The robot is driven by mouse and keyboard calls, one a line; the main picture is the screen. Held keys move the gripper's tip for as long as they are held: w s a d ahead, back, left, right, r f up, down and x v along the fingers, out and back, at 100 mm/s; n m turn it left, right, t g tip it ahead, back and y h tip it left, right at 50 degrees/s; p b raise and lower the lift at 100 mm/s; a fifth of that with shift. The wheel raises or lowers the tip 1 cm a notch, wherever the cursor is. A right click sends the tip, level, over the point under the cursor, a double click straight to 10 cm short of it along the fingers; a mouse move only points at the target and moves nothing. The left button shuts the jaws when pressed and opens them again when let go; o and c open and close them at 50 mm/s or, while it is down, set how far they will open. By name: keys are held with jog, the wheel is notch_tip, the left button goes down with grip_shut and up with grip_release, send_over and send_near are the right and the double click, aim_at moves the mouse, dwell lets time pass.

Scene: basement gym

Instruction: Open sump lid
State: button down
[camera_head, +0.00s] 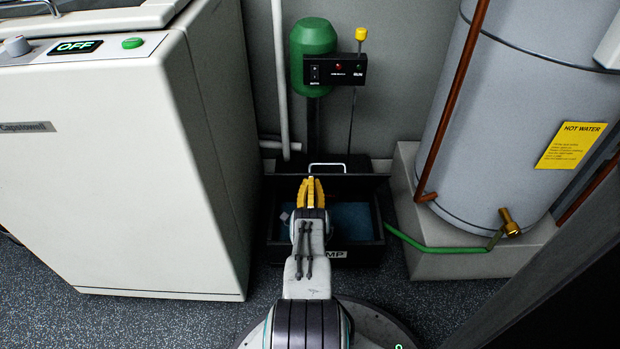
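The sump is a black box (370,252) on the floor, with the letters "MP" readable on its front and the rest hidden behind my arm. Its top is open to view, with blue water-like surface inside. The dark lid (365,184) appears raised at the back edge of the box, with a pale bar handle (327,165) at its top. My gripper (311,182) has yellow fingers and shows over the box, just below the handle in the picture. The fingers look close together, seen from behind; whether they touch the lid or handle is unclear.
A white washer-like cabinet (100,180) with an "OFF" display stands close on the left. A grey hot water tank (510,120) on a plinth (440,262) stands on the right. A green hose (425,245) runs to the box. A green pump (313,50) and control box (340,70) are behind.

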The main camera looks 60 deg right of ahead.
aim_at(311, 174)
jog(key=shift+r, duration=0.15)
dwell(0.3)
jog(key=d+r+y+p, duration=0.1)
jog(key=p, duration=0.1)
jog(key=w+d+r+g+y+p, duration=0.1)
jog(key=p, duration=0.1)
jog(key=shift+w+r, duration=0.15)
jog(key=shift+w+d+r+g+y+p, duration=0.1)
jog(key=shift+w+d+g+y+p, duration=0.1)
jog(key=shift+d+g+y+p, duration=0.3)
jog(key=shift+w+d+p, duration=0.15)
jog(key=shift+w+p, duration=0.1)
jog(key=shift+p, duration=0.1)
jog(key=shift+y, duration=0.3)
jog(key=shift+f, duration=0.3)
